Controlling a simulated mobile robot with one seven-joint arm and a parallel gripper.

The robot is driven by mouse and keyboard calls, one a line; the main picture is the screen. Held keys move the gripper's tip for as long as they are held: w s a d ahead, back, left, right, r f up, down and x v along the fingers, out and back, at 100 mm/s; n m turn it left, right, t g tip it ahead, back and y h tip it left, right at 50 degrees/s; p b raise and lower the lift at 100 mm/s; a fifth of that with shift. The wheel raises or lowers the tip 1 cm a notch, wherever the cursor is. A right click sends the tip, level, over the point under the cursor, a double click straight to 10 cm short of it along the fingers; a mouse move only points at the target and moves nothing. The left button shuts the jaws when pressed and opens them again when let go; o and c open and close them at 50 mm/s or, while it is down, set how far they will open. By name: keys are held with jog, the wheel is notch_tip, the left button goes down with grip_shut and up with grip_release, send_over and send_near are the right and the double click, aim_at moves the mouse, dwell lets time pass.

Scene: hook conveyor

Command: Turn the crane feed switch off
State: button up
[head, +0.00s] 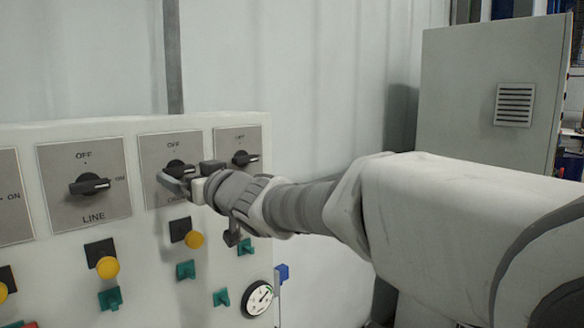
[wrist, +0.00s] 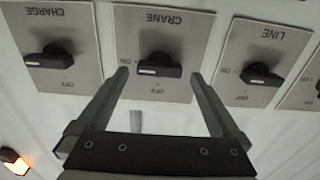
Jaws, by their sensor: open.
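The crane feed switch is a black rotary knob (wrist: 158,66) on a grey plate marked CRANE, shown upside down in the wrist view. Its handle lies level, with its white mark toward the ON side; OFF is printed at right angles to it. In the head view the crane knob (head: 176,167) is partly hidden by my gripper (head: 188,176). My gripper also shows in the wrist view (wrist: 158,74), open and empty, with one finger toward each end of the handle. Whether the fingers touch the knob I cannot tell.
The LINE switch (head: 90,184) and the CHARGE switch (wrist: 49,57) flank the crane plate closely. Yellow buttons (head: 108,267), green knobs (head: 185,270) and a round gauge (head: 258,299) sit below on the panel. A grey cabinet (head: 460,90) stands at the right.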

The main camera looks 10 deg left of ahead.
aim_at(179, 171)
jog(key=shift+x, duration=1.4)
jog(key=c, duration=1.2)
jog(key=shift+c, duration=0.2)
